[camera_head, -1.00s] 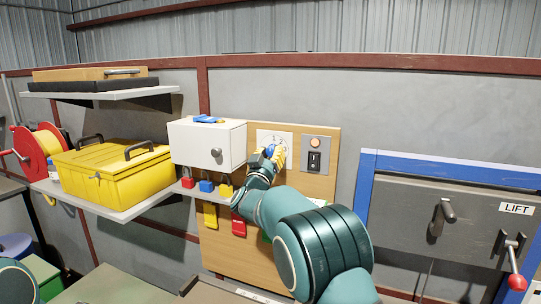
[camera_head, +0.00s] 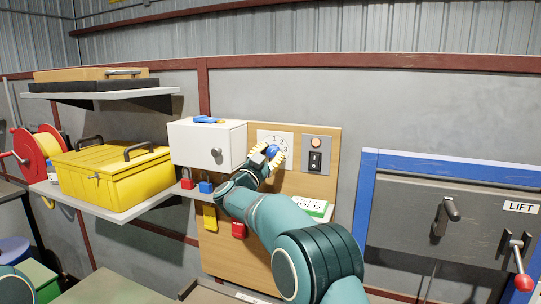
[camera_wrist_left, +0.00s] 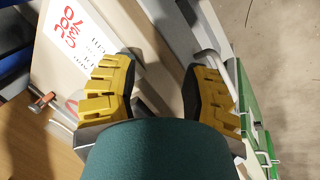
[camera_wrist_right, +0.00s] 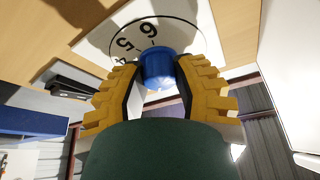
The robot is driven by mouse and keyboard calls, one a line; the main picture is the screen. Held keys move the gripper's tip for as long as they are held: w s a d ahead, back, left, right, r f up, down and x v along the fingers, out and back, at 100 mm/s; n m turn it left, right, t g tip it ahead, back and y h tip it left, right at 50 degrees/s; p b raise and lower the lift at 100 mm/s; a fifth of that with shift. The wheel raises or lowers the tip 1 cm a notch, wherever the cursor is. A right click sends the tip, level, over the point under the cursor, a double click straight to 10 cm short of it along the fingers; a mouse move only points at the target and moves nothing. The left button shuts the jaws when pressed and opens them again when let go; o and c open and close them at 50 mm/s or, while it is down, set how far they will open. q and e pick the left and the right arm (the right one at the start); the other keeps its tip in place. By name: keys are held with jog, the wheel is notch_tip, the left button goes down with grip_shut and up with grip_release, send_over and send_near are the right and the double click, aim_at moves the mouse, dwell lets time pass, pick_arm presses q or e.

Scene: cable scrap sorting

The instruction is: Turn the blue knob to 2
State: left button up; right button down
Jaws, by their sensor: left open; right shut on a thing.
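The blue knob (camera_head: 271,151) sits on a white numbered dial (camera_head: 283,140) on the wooden panel. In the right wrist view the knob (camera_wrist_right: 157,68) stands between the yellow fingers, and the digits 5 and 6 show on the dial. My right gripper (camera_head: 266,157) is shut on the knob. The knob's pointer is hidden, so I cannot tell its setting. My left gripper (camera_wrist_left: 160,88) is open in its wrist view, with nothing between its fingers, near a sheet with red writing (camera_wrist_left: 75,30).
A white box (camera_head: 207,146) is left of the dial. A switch plate (camera_head: 316,155) is right of it. A yellow toolbox (camera_head: 113,175) stands on a shelf. A grey lift panel (camera_head: 400,215) is at right.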

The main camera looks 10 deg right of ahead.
jog(key=shift+m, duration=0.3)
jog(key=c, duration=0.6)
grip_release()
jog(key=shift+c, duration=0.2)
jog(key=shift+s+a, duration=0.1)
jog(key=v, duration=1.1)
jog(key=shift+s+a, duration=0.25)
jog(key=shift+a, duration=0.05)
jog(key=shift+f, duration=0.1)
